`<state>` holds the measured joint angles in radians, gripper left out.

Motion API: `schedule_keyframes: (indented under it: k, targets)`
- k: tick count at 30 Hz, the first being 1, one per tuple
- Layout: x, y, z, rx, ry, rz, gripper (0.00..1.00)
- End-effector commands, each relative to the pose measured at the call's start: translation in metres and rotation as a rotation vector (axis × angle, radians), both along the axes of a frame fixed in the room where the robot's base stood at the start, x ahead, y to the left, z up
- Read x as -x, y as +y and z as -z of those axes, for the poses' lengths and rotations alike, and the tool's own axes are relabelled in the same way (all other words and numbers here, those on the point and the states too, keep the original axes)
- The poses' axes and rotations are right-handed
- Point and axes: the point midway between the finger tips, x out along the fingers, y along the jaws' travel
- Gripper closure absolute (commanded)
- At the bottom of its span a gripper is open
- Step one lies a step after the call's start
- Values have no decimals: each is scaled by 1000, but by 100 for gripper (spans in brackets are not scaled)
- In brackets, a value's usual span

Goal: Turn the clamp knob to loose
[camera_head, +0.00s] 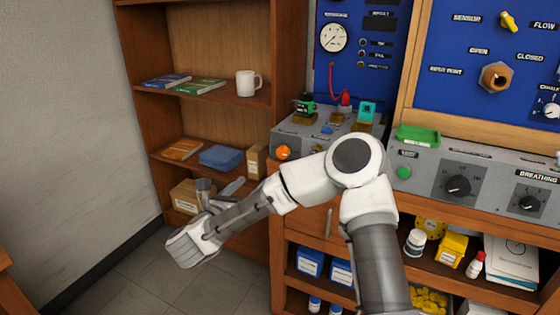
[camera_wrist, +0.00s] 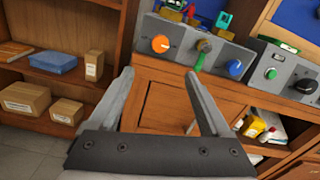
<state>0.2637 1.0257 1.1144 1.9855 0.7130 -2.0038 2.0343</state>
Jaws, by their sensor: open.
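An orange round knob (camera_head: 283,152) sits on the sloped grey front of the left bench unit. It also shows in the wrist view (camera_wrist: 160,43), with a pale mark across its face. I cannot read a label that names it as the clamp knob. My gripper (camera_head: 219,187) is open and empty, left of the bench and in front of the shelf. In the wrist view its two fingers (camera_wrist: 159,75) point toward the bench, apart from the orange knob, which lies beyond the gap between them. Nothing is between the fingers.
Small fixtures (camera_head: 305,108) crowd the unit's top. A dark dial (camera_head: 457,186) is further right. The wooden shelf (camera_head: 205,95) with books, mug and boxes stands left. The floor before it is clear.

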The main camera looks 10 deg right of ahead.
Motion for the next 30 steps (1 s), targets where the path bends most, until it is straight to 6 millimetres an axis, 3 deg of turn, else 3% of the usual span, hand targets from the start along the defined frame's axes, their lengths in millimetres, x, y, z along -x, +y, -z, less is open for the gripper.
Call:
schedule_keyframes:
  k: [7,20,30]
  targets:
    - [-24,-20,1,-4,2,6,19]
    - [-47,-36,0,-3,2,4,19]
    - [-103,-76,1,2,-2,4,19]
